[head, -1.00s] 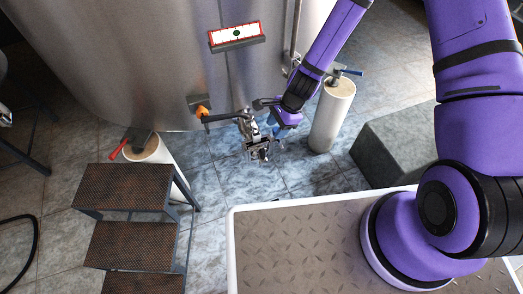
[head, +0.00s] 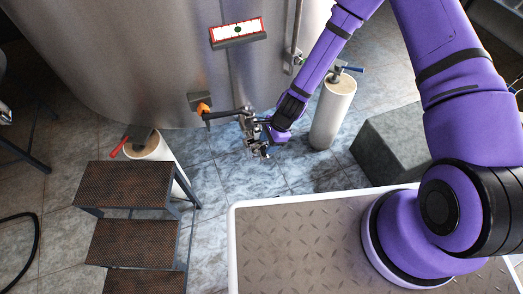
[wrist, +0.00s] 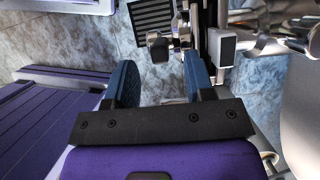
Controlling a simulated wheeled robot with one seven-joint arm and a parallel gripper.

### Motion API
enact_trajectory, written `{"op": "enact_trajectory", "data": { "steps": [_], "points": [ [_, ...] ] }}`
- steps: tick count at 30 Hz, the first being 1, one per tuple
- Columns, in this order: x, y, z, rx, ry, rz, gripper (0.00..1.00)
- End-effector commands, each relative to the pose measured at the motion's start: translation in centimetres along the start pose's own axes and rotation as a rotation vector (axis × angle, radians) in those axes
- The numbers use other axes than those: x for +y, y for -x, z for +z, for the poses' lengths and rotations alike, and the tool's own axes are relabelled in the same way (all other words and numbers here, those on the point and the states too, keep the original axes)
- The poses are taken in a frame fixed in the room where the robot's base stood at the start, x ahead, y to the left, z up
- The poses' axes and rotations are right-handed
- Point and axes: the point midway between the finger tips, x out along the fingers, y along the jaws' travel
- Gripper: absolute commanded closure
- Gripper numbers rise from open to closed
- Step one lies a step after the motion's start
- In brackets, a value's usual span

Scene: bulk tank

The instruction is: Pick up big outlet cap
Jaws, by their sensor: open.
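The tank's metal outlet fitting (head: 250,122) hangs at the tank's lower front in the head view. Its parts are small there, and I cannot clearly tell the big outlet cap from the rest. My gripper (head: 265,131) is right beside this fitting, on its right, and partly overlaps it. In the wrist view my gripper (wrist: 158,65) is open, with two blue fingers apart and nothing between the pads. Shiny metal fitting parts (wrist: 182,32) show just beyond the fingertips, near the right finger. I cannot tell whether a finger touches them.
Dark steps (head: 125,187) are front left. A grey block (head: 392,140) lies right. Tiled floor is clear below the fitting.

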Motion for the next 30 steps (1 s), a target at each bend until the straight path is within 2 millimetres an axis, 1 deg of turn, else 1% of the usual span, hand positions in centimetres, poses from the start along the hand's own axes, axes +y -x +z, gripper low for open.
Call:
{"op": "enact_trajectory", "data": {
  "steps": [1, 6, 10, 16, 17, 18, 20, 21, 23, 30],
  "points": [
    [0.0, -0.8, 0.0, -0.001, -0.001, 0.001, 0.51],
    [0.0, -2.6, 0.0, -0.001, 0.0, 0.0, 0.51],
    [0.0, -3.1, 0.0, 0.0, 0.0, 0.0, 0.51],
    [0.0, -3.2, 0.0, 0.0, 0.0, -0.001, 0.51],
    [0.0, -3.2, 0.0, 0.0, 0.0, -0.001, 0.53],
    [0.0, -3.2, 0.0, 0.0, 0.0, -0.001, 0.63],
    [0.0, -3.1, 0.0, 0.0, 0.0, -0.001, 0.76],
    [0.0, -3.1, 0.0, 0.0, 0.0, -0.001, 0.86],
    [0.0, -3.1, 0.0, 0.0, 0.0, -0.001, 0.99],
    [0.0, -3.1, 0.0, 0.0, 0.001, -0.001, 1.0]
  ]
}}
